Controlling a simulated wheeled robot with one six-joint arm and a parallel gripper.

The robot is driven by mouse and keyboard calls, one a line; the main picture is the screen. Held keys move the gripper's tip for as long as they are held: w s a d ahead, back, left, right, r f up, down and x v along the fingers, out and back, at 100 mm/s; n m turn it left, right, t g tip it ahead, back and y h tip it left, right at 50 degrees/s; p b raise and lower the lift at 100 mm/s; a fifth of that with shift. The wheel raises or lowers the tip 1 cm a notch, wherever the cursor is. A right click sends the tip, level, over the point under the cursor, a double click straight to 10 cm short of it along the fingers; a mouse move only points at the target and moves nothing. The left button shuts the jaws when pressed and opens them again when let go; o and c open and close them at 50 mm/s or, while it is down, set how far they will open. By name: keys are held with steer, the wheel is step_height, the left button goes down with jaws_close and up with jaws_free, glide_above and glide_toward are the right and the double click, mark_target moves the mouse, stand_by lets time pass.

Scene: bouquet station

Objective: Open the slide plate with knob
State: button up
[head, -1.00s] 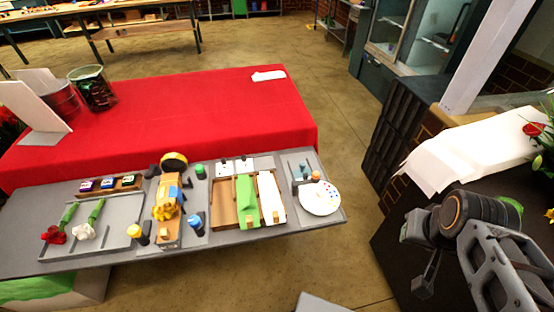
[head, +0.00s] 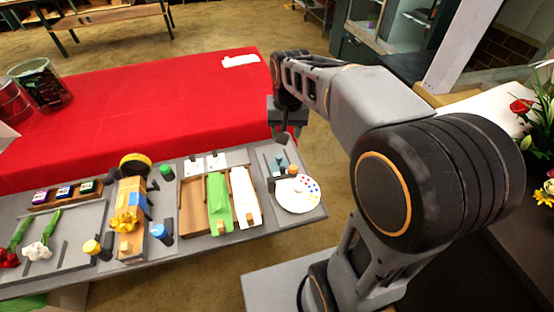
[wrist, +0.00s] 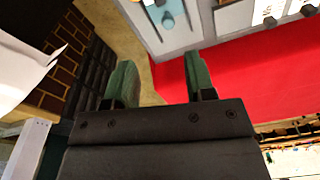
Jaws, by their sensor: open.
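Two small white plates with dark knobs (head: 205,163) lie at the back of the grey station board, behind a wooden tray. They also show at the upper right of the wrist view (wrist: 268,12). The tray (head: 192,203) holds a green piece (head: 219,203) and a white piece (head: 243,196), each with a small tan block at its front end. I cannot tell which of these is the slide plate. My gripper (head: 283,138) is above the board's right end, apart from the plates. Its green fingers (wrist: 158,68) are open with nothing between them.
A round white palette (head: 297,196) with coloured dots lies at the board's right end. A red-covered table (head: 150,105) lies behind. Flowers (head: 540,150) stand far right.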

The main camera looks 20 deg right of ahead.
steer(key=g, duration=0.1)
glide_above(279, 156)
step_height(279, 156, down, 2)
steer(key=shift+m, duration=0.5)
step_height(279, 156, down, 14)
steer(key=shift+r+b, duration=0.1)
steer(key=shift+b, duration=0.5)
jaws_close()
